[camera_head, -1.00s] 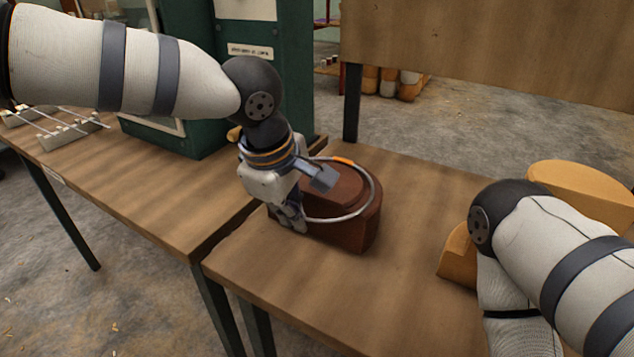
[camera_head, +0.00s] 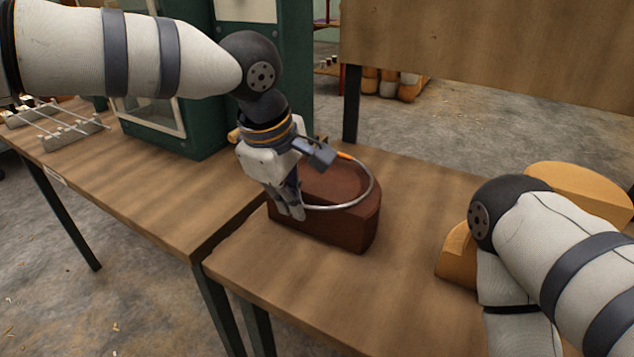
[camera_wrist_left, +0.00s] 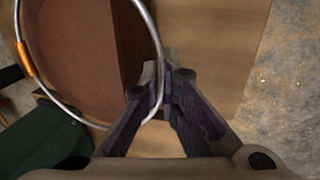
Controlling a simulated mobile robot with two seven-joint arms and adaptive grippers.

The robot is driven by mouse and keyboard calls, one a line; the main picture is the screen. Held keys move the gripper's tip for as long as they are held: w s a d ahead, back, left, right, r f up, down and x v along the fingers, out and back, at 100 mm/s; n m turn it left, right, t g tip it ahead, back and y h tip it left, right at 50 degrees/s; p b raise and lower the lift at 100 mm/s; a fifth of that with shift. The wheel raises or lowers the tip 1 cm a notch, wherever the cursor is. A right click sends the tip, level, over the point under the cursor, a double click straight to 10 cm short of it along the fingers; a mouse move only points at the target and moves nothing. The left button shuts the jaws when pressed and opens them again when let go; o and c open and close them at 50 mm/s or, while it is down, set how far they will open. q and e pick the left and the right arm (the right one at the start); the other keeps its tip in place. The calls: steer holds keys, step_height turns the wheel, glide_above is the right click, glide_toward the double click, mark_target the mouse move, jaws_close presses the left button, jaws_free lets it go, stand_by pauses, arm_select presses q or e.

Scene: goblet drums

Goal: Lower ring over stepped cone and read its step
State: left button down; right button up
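A reddish-brown wooden body (camera_head: 345,228) with a rounded right end stands on the near table; I take it for the stepped cone, though its steps are hard to make out. It also fills the upper left of the left wrist view (camera_wrist_left: 80,60). A thin silver ring (camera_head: 371,186) with an orange band is level with its top or a little above; contact is unclear. My left gripper (camera_head: 293,211) is shut on the ring's near-left side. The ring passes between the fingertips in the left wrist view (camera_wrist_left: 160,78). My right gripper is out of view.
Tan wooden pieces (camera_head: 580,185) lie at the right, beside and behind my right arm. A green cabinet (camera_head: 200,138) and a rack with rods (camera_head: 72,130) stand on the left table (camera_head: 150,205). The near table's front middle (camera_head: 330,290) is bare.

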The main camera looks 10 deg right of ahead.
arm_select(q)
steer(key=shift+r, duration=0.95)
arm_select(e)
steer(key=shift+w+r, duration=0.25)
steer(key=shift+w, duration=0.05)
arm_select(q)
steer(key=shift+f, duration=0.1)
steer(key=s+a+p, duration=0.2)
steer(key=s+a, duration=0.4)
steer(key=s, duration=0.2)
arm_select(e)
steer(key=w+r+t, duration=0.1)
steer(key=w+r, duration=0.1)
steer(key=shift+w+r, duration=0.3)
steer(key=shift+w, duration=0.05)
arm_select(q)
steer(key=shift+s, duration=0.1)
